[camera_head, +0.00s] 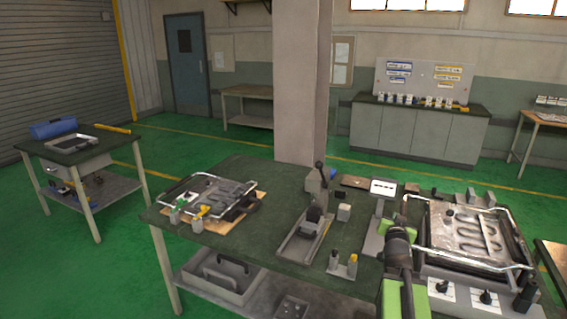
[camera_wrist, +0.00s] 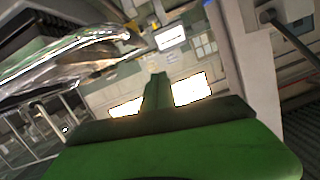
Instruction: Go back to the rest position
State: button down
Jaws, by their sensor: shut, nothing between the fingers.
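My gripper (camera_wrist: 157,78) shows in the wrist view as a narrow dark-green shape beyond the broad green body, its fingers together and nothing between them. In the head view my green and black arm rises at the lower right, in front of the workbench (camera_head: 255,185) and just left of the heating-element tray (camera_head: 470,232). The fingertips are hard to make out there. The wrist view is tilted and looks across the room toward bright windows. A metal rail (camera_wrist: 85,42) of a tray runs close by at its upper left.
A second tray with a heating element (camera_head: 215,192) lies on the bench's left. A lever press (camera_head: 312,215) stands mid-bench, with a small display stand (camera_head: 383,188) right of it. A pillar (camera_head: 298,90) rises behind. A side cart (camera_head: 85,150) stands left; green floor between is clear.

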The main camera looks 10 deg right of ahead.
jog(key=w+a+f+n+y, duration=0.15)
jog(key=w+a, duration=0.25)
jog(key=a, duration=0.5)
jog(key=w+a+n+y, duration=0.1)
jog(key=w+a+y, duration=0.15)
jog(key=a, duration=0.55)
jog(key=a+f+n+g+y, duration=0.2)
jog(key=a+f, duration=0.5)
jog(key=a, duration=0.5)
jog(key=s+a+f+n+g+y, duration=0.2)
jog(key=s+a+f+g, duration=0.3)
jog(key=s+a+f, duration=0.35)
jog(key=s+a+f+n+g, duration=0.2)
jog(key=s+g, duration=0.4)
jog(key=s, duration=0.4)
jog(key=shift+s+a+y, duration=0.2)
jog(key=shift+s+y, duration=0.15)
jog(key=shift+y, duration=0.05)
